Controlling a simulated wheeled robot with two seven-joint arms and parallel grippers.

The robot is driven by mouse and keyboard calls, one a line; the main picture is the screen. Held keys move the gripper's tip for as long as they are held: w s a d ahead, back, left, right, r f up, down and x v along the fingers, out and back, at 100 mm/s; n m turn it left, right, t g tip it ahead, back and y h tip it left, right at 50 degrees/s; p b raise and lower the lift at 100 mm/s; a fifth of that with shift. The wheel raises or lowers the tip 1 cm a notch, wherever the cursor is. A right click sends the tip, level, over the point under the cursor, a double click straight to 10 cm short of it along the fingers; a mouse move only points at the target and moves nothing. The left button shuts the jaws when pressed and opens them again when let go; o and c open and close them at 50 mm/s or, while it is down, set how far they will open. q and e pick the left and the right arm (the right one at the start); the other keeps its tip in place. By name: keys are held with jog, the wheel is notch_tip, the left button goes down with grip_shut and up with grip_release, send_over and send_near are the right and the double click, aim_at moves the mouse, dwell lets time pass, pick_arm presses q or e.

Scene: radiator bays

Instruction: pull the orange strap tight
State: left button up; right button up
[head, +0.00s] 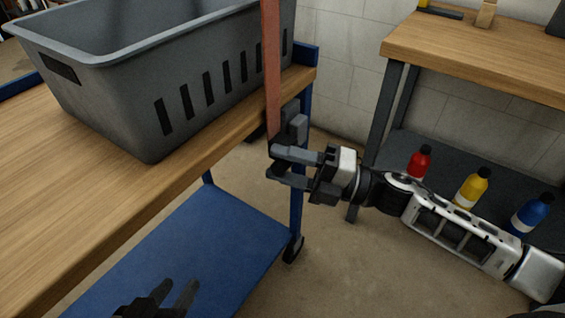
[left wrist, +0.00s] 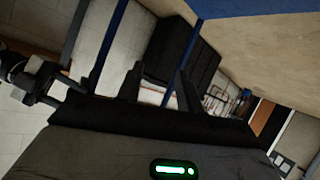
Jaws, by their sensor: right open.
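The orange strap (head: 271,70) hangs as a flat, straight band in the head view, in front of the right end of the grey crate (head: 120,100). Its lower part reaches down to the fingers of my right gripper (head: 276,162). A grey block-like piece (head: 295,122) sits beside the strap there, just above the gripper. My right gripper is open; I cannot tell whether the strap's end lies between its fingers. My left gripper (head: 176,292) is open and empty, low over the blue shelf, far from the strap. Its two fingers also show apart in the left wrist view (left wrist: 157,85).
The crate stands on a wooden-topped cart (head: 50,190) with a blue lower shelf (head: 200,245). A workbench (head: 480,60) at the right holds red (head: 420,162), yellow (head: 470,188) and blue (head: 530,214) bottles on its lower shelf. Floor between cart and bench is clear.

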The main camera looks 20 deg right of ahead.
jog(key=shift+w+a, duration=0.1)
jog(key=shift+a, duration=0.15)
grip_shut()
pick_arm(q)
jog(key=r+b, duration=0.1)
jog(key=r+t+h+b, duration=0.1)
jog(key=b, duration=0.1)
jog(key=shift+d+r, duration=0.1)
jog(key=shift+d, duration=0.3)
pick_arm(e)
notch_tip(320, 180, down, 5)
jog(key=shift+r, duration=0.15)
